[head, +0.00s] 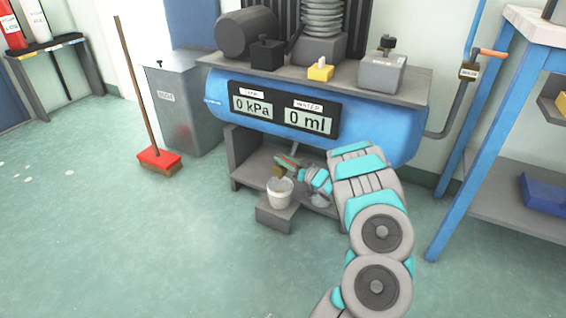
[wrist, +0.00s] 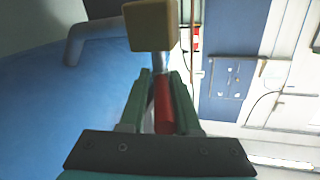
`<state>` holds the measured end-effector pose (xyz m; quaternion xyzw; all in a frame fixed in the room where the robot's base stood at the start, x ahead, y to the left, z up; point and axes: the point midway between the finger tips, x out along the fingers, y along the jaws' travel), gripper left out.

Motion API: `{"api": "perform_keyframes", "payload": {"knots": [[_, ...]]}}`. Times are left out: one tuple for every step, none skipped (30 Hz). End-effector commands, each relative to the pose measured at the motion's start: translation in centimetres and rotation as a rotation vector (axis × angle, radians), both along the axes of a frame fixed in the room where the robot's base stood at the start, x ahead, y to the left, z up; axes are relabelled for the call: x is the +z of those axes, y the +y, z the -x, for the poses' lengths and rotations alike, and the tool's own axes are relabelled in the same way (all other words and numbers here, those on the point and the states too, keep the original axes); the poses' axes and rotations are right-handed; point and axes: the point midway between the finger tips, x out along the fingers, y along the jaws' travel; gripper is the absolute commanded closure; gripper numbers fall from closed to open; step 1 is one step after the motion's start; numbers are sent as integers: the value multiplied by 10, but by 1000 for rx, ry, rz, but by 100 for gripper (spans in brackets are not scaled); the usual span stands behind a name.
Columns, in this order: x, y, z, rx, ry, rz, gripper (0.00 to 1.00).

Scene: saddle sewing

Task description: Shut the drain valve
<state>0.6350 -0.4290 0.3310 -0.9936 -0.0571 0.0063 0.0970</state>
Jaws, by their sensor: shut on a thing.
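The drain valve has a brass block-shaped body (wrist: 150,26) and a red lever handle (wrist: 164,108) on a thin metal stem. In the wrist view my gripper (wrist: 162,88) is shut on the red handle, with a green finger on each side of it. In the head view my gripper (head: 291,166) is under the blue tank (head: 390,140), and the brass body (head: 277,171) shows small beside it, above a white bucket (head: 279,192). My fingers partly hide the handle there. I cannot tell whether the valve is open or closed.
The bucket stands on a grey step (head: 274,216). The tank's display panel (head: 284,107) reads 0 kPa and 0 ml. A blue-framed shelf (head: 480,130) stands right; a broom (head: 155,158) and grey bin (head: 185,105) stand left. The floor in front is clear.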

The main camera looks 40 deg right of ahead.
Motion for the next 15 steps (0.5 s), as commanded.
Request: {"api": "perform_keyframes", "payload": {"knots": [[0,-3,0,27,-8,2,100],[0,-3,0,47,-7,0,100],[-2,-3,-1,70,-5,-1,100],[-2,-3,-1,88,-5,-1,100],[-1,-4,-1,103,-5,1,100],[-1,-5,-1,124,-4,1,100],[-1,-5,-1,138,-4,1,100],[-1,-5,-1,152,-3,0,100],[-1,-5,-2,171,-3,1,100],[-1,-5,-2,184,-3,1,100],[-1,-5,-2,195,-3,0,100],[-2,-5,-2,209,-2,-2,100],[-2,-5,-2,220,-1,-2,100],[-2,-6,-2,229,-2,-3,100],[-2,-6,-2,240,-1,-2,100]]}}
